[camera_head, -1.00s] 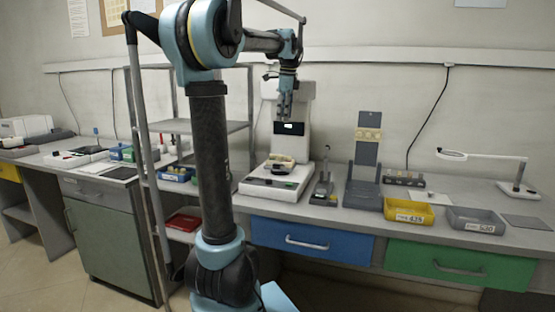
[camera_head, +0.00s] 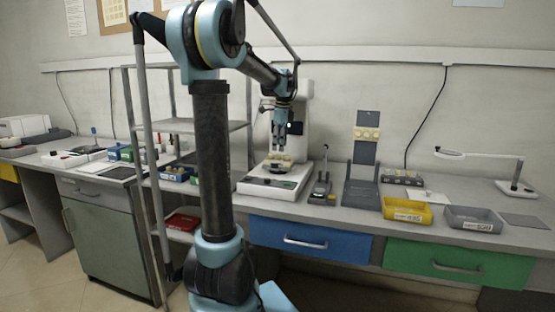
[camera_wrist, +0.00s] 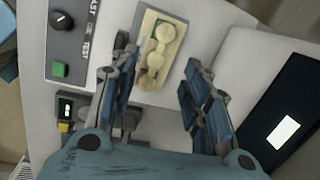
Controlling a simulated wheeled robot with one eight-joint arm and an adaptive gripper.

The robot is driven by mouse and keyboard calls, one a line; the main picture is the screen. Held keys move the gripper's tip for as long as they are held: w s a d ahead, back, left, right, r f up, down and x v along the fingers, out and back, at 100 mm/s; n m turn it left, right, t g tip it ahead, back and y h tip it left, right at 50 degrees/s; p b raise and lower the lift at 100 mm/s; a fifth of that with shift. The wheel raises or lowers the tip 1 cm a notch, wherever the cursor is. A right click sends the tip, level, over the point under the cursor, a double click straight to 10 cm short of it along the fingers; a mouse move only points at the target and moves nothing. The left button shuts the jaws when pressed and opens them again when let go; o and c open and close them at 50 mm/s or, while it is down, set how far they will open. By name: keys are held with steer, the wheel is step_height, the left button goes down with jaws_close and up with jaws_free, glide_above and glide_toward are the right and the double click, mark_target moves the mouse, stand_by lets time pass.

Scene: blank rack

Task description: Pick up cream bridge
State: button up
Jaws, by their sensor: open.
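The cream bridge (camera_wrist: 157,52) shows in the wrist view as a cream, rounded piece on a tan holder with a bit of green. It rests on the white machine (camera_head: 270,185), where it looks small in the head view (camera_head: 279,158). My gripper (camera_wrist: 152,82) is open, its two blue-padded fingers apart on either side of the lower end of the cream piece. In the head view my gripper (camera_head: 279,147) hangs just above it, pointing down. Contact is not visible, and the exact height gap is hard to tell.
The machine's grey panel has a black knob (camera_wrist: 62,20) and a green button (camera_wrist: 59,69). A dark screen (camera_wrist: 283,125) is at right. A small press (camera_head: 322,188), a grey stand (camera_head: 362,185), a yellow bin (camera_head: 407,210) and a grey bin (camera_head: 474,218) stand to the right.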

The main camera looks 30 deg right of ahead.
mark_target(279, 156)
steer(key=shift+w+f, duration=0.2)
steer(key=shift+f, duration=1.9)
jaws_close()
